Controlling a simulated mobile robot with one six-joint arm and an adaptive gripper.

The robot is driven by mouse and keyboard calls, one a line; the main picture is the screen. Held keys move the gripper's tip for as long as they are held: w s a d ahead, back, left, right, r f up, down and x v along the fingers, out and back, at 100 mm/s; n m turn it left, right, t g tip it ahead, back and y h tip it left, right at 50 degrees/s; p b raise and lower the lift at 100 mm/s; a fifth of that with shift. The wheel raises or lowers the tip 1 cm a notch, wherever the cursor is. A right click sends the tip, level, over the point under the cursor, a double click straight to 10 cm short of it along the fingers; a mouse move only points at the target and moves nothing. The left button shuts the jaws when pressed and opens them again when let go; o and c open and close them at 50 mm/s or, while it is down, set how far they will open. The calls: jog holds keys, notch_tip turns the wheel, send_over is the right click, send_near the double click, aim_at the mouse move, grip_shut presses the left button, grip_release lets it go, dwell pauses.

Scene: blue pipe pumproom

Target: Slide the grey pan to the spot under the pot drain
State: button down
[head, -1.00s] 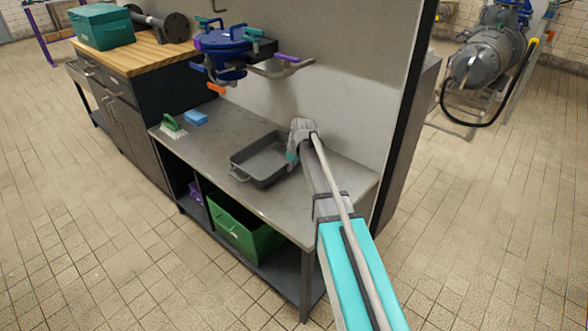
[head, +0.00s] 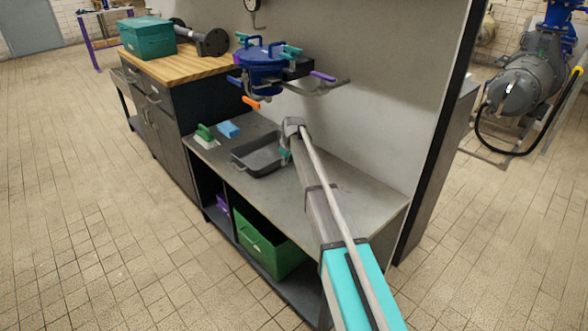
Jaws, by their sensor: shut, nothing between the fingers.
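The grey pan (head: 262,168) is a shallow rectangular tray. It lies flat and looks empty on the grey metal bench (head: 330,192). The blue pot (head: 263,62) is held above the bench by the wall, with an orange handle (head: 251,102) low on its left side. In the picture the pan lies below the pot and this handle; the drain opening itself cannot be made out. My gripper (head: 285,156) is down at the pan's right end, shut and empty. Its fingertips are small and partly hidden by my arm, so contact with the pan cannot be confirmed.
A green brush (head: 204,131) and a blue sponge (head: 228,129) lie just left of the pan. A wooden-topped cabinet (head: 190,57) with a green toolbox (head: 147,39) stands further left. A green crate (head: 268,247) sits on the lower shelf. The wall bounds the bench behind.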

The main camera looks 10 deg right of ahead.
jog(key=shift+w+a, duration=0.55)
jog(key=shift+w, duration=0.25)
jog(key=shift+s, duration=0.1)
jog(key=s+d, duration=0.5)
jog(key=s, duration=0.2)
jog(key=s+d, duration=0.5)
jog(key=s, duration=0.2)
jog(key=s+d, duration=0.5)
jog(key=s, duration=0.2)
jog(key=shift+s+d+r+p, duration=0.15)
jog(key=shift+d+r+p, duration=0.05)
jog(key=shift+r+p, duration=0.25)
jog(key=shift+s+d+r+p, duration=0.15)
jog(key=shift+d+r+p, duration=0.05)
jog(key=shift+r+p, duration=0.2)
jog(key=p+v, duration=0.6)
jog(key=v, duration=0.1)
jog(key=shift+p, duration=0.4)
jog(key=shift+r, duration=0.1)
